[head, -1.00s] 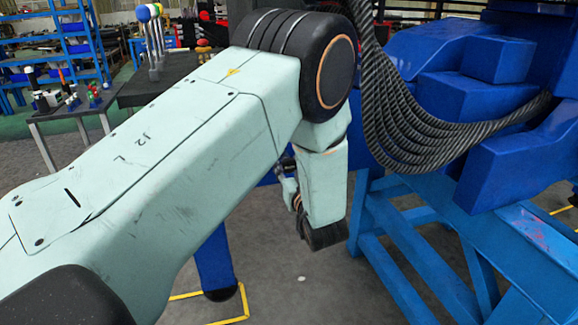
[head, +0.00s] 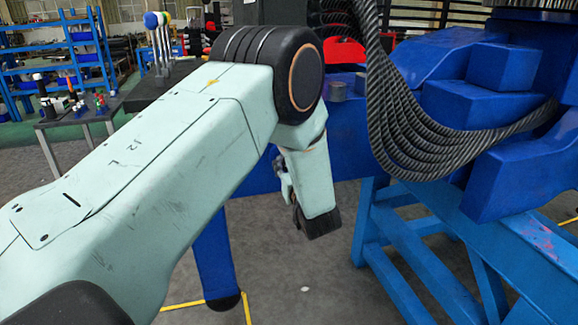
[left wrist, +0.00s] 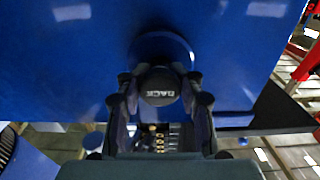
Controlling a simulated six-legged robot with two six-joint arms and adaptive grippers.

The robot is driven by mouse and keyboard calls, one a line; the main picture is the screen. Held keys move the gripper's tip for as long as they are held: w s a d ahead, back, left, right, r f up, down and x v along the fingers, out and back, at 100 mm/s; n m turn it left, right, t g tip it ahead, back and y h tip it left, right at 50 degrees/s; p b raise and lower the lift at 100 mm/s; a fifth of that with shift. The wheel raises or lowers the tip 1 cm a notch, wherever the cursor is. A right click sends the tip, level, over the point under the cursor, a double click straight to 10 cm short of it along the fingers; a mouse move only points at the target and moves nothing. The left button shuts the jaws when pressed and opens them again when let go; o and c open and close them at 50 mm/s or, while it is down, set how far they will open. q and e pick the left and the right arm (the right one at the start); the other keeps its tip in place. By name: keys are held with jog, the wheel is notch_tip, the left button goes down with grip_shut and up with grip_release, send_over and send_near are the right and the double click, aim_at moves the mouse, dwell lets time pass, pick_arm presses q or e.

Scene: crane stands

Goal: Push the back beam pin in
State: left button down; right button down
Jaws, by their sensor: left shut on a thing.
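The back beam pin (left wrist: 158,88) shows in the left wrist view as a dark round head marked "BACK". It sits at a round blue collar (left wrist: 160,47) on the face of the blue beam (left wrist: 60,60). My left gripper (left wrist: 160,84) is shut on the pin head, with one dark finger on each side. The pin's shaft is hidden, so its depth in the beam cannot be told. In the head view the blue beam (head: 345,145) runs behind my left arm, which hides the pin. My right gripper is not in view.
Thick black cables (head: 440,140) hang right of my arm, before a blue stand (head: 410,255). A tool table (head: 75,118) stands at the far left. Grey floor is open below.

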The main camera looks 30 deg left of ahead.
pick_arm(q)
jog(key=c, duration=0.8)
grip_release()
jog(key=shift+c, duration=0.2)
jog(key=shift+d, duration=0.1)
jog(key=v, duration=1.2)
jog(key=s+d+f+m+g+h, duration=0.2)
jog(key=s+f+m+h, duration=0.25)
jog(key=f, duration=0.55)
jog(key=s+d+f+m+g+h, duration=0.25)
jog(key=s+f+h, duration=0.35)
jog(key=f, duration=0.4)
jog(key=s+d+f+m+g+h, duration=0.1)
jog(key=s+f+g, duration=0.2)
jog(key=s, duration=0.9)
jog(key=s+d+f+m+g+h, duration=0.1)
jog(key=s+f+g, duration=0.3)
jog(key=s, duration=0.9)
notch_tip(320, 180, down, 2)
jog(key=shift+s+d+f+m+h+b, duration=0.1)
jog(key=shift+s+d+m+h+b, duration=0.3)
jog(key=shift+d+h, duration=0.35)
